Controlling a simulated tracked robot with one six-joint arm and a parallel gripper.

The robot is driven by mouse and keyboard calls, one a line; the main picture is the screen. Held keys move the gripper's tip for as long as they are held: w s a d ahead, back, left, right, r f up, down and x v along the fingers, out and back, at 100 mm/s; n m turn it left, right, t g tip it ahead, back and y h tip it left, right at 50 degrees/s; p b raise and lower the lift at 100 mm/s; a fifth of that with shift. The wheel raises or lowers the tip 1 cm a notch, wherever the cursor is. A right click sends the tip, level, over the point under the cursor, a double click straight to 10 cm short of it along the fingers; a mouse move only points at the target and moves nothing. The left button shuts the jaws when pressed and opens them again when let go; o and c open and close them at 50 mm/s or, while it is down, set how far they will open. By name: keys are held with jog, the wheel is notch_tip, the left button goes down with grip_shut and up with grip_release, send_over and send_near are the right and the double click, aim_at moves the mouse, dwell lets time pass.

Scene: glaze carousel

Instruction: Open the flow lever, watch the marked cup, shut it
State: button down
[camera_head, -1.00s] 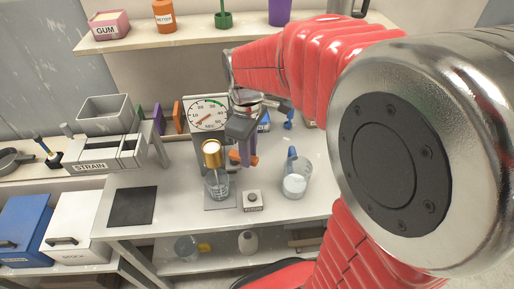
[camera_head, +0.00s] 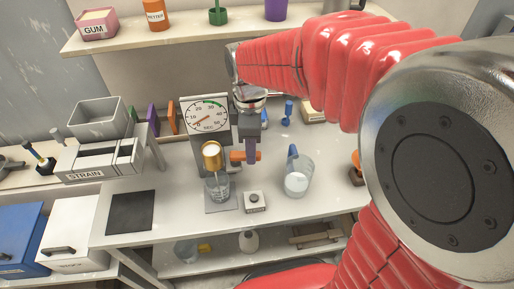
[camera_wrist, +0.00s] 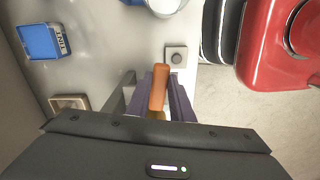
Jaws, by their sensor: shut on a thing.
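The orange flow lever (camera_head: 238,156) sticks out to the right of the brass spout (camera_head: 212,157). My gripper (camera_head: 251,152) hangs down over it and is shut on the lever. In the wrist view the lever (camera_wrist: 159,84) lies between the two purple jaws (camera_wrist: 158,97). The clear marked cup (camera_head: 217,188) stands upright under the spout. Its marks and level are too small to read. A round dial (camera_head: 205,116) with a green arc and a red needle stands behind the spout.
A small grey block with a round button (camera_head: 254,202) sits in front of the lever. A clear jug with a blue handle (camera_head: 298,180) holds pale liquid at the right. A dark square mat (camera_head: 130,212) lies at the left. My red arm covers the right side.

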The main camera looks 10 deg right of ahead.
jog(key=shift+w+r, duration=0.15)
jog(key=shift+a, duration=0.1)
jog(key=c, duration=1.6)
grip_release()
jog(key=shift+o, duration=0.2)
notch_tip(320, 180, up, 14)
jog(key=shift+f, duration=0.2)
